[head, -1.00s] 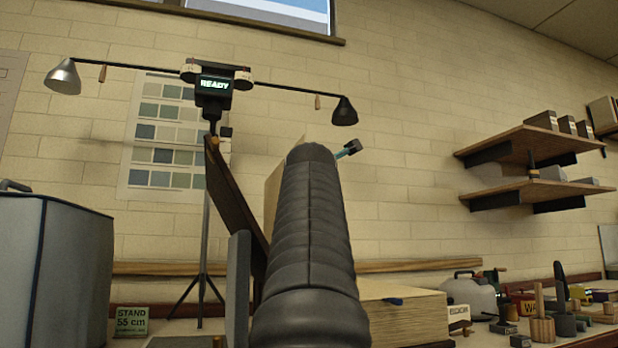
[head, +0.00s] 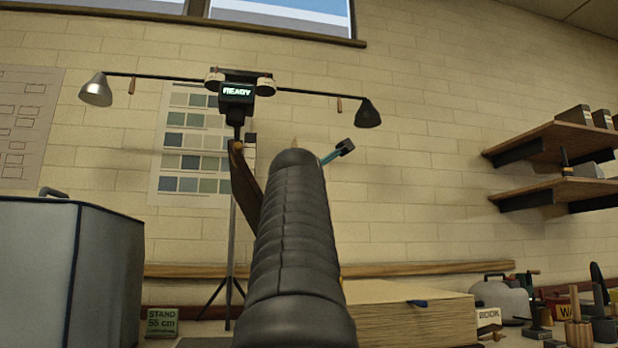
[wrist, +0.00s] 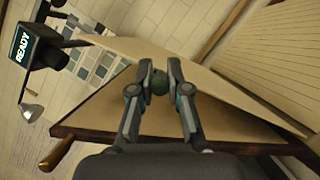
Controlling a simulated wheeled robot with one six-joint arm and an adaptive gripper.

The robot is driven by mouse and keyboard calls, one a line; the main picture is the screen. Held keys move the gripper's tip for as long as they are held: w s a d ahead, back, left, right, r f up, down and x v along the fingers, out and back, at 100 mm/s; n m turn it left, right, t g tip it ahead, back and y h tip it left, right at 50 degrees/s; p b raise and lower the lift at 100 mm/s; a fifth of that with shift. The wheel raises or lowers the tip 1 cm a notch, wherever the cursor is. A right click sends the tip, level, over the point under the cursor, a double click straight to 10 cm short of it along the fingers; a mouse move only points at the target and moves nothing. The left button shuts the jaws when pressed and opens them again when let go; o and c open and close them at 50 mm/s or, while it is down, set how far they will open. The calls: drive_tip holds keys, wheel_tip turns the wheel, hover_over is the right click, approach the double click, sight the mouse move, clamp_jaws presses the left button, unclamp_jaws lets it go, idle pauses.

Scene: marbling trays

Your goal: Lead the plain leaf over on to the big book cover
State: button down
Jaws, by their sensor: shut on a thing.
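In the wrist view my gripper (wrist: 159,86) is shut on a small dark green round knob (wrist: 159,80). Close beside the leaf is the big book cover (wrist: 67,131), a dark brown board with a tan inner face, also raised. In the head view the brown cover (head: 243,183) stands tilted left of my arm, and only a pale tip of the leaf (head: 295,143) shows above my arm.
A lamp stand with a READY box (head: 237,92) rises behind the cover. A grey cabinet (head: 70,270) stands left. Tools and shelves are at right.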

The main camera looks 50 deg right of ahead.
drive_tip(key=shift+f, duration=0.1)
idle(0.3)
drive_tip(key=c, duration=1.1)
unclamp_jaws()
drive_tip(key=shift+c, duration=0.2)
drive_tip(key=shift+a, duration=0.15)
drive_tip(key=v, duration=1.1)
drive_tip(key=shift+s+a, duration=0.25)
drive_tip(key=shift+a, duration=0.1)
